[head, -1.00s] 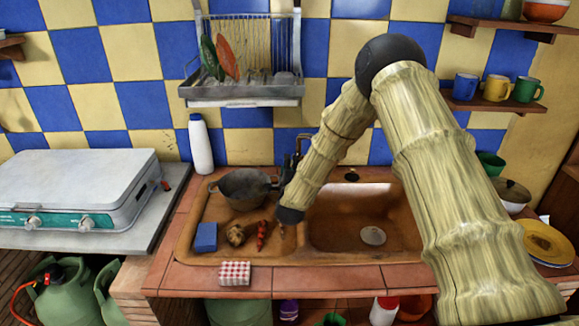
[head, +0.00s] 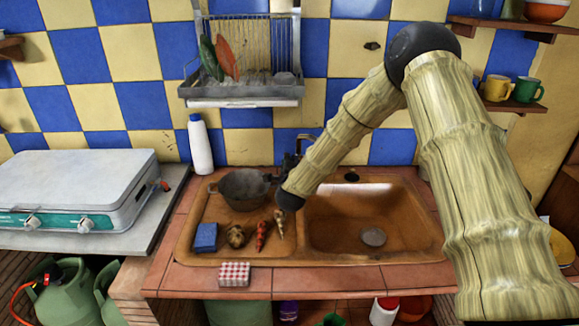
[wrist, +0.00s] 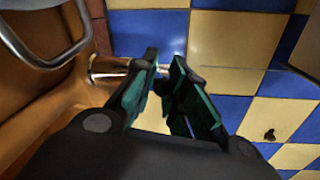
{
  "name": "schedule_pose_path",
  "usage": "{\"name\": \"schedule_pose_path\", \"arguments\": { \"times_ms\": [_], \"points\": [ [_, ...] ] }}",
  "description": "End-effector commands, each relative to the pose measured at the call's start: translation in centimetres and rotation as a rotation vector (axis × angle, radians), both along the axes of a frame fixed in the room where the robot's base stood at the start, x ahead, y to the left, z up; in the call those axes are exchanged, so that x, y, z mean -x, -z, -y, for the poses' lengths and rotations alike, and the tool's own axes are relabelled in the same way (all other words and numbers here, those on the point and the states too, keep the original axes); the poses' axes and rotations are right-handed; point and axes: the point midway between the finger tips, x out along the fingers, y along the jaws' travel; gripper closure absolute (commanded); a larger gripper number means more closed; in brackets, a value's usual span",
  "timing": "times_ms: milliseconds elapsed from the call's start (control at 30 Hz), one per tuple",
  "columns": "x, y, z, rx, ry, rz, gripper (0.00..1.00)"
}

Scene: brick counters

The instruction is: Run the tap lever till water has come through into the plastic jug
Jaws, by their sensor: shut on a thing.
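The metal tap (head: 304,140) stands behind the sink, partly covered by my forearm. Its curved metal spout (wrist: 45,63) crosses the upper left of the wrist view. My gripper (wrist: 163,65) has teal-padded fingers closed on a part of the tap that looks like the tap lever (wrist: 110,70). The fingers hide most of that part. In the head view my gripper is a dark shape beside the tap, largely behind the arm. I cannot make out a plastic jug or any running water in either view.
The draining board holds a dark pot (head: 240,190), a blue sponge (head: 205,238) and small food items. A white bottle (head: 200,148) stands at the wall. A dish rack (head: 243,90) hangs above. My arm covers the right side.

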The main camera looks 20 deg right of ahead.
Motion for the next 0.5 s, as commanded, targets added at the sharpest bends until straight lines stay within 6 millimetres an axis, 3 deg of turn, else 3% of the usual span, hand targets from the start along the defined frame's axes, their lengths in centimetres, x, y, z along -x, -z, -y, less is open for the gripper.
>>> {"name": "schedule_pose_path", "arguments": {
  "times_ms": [467,500],
  "points": [
    [-0.23,-0.64,0.09,-0.028,-0.003,-0.036,1.0],
    [-0.23,-0.64,0.09,-0.028,-0.003,-0.036,0.84]
  ]
}}
